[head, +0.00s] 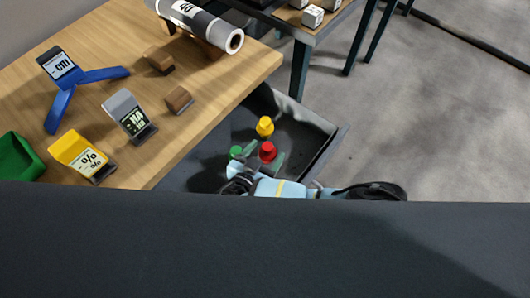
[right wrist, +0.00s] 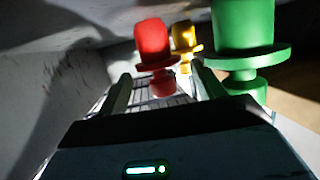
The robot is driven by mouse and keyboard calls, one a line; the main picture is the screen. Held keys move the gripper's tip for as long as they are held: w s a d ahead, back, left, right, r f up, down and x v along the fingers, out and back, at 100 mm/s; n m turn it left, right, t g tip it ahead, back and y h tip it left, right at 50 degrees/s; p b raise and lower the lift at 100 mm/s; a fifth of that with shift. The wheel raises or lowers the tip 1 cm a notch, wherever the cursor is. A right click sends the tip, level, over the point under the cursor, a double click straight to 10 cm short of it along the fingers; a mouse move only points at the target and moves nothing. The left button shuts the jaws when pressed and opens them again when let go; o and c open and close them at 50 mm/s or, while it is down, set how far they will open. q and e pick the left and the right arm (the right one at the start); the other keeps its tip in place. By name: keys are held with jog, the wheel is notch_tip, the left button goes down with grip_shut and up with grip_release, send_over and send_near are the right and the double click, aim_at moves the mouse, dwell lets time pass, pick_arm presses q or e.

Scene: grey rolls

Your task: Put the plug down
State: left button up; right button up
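Three plugs, red (head: 268,151), yellow (head: 265,127) and green (head: 235,152), are in the open grey drawer (head: 305,130) below the wooden table's edge. My right gripper (head: 264,163) is down in the drawer by the red plug. In the right wrist view its two fingers (right wrist: 163,92) are apart. The red plug (right wrist: 153,40) shows ahead of the gap between them, with no finger visibly closed on it. The yellow plug (right wrist: 184,36) stands behind it. The green plug (right wrist: 243,30) is close, outside the right-hand finger. My left gripper is out of view.
The wooden table (head: 215,75) holds a blue stand (head: 88,76), grey (head: 122,105) and yellow (head: 75,150) labelled pieces, brown blocks (head: 179,99), a green container (head: 15,160) and a grey roll (head: 200,22). The drawer walls are close around my right gripper.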

jog(key=shift+s+d+f, duration=0.25)
jog(key=shift+d+f, duration=0.15)
jog(key=shift+f, duration=0.2)
jog(key=shift+r, duration=0.2)
jog(key=shift+s+a+r+p, duration=0.2)
jog(key=shift+s+a+r, duration=0.2)
jog(key=shift+s, duration=0.1)
jog(key=shift+s+a+r+p, duration=0.2)
jog(key=shift+s+a+r, duration=0.15)
jog(key=shift+s, duration=0.15)
jog(key=v, duration=0.8)
jog(key=shift+w+r, duration=0.1)
jog(key=shift+r, duration=0.15)
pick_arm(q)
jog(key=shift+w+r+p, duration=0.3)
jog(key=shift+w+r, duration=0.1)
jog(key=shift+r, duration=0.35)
pick_arm(e)
jog(key=shift+v, duration=0.8)
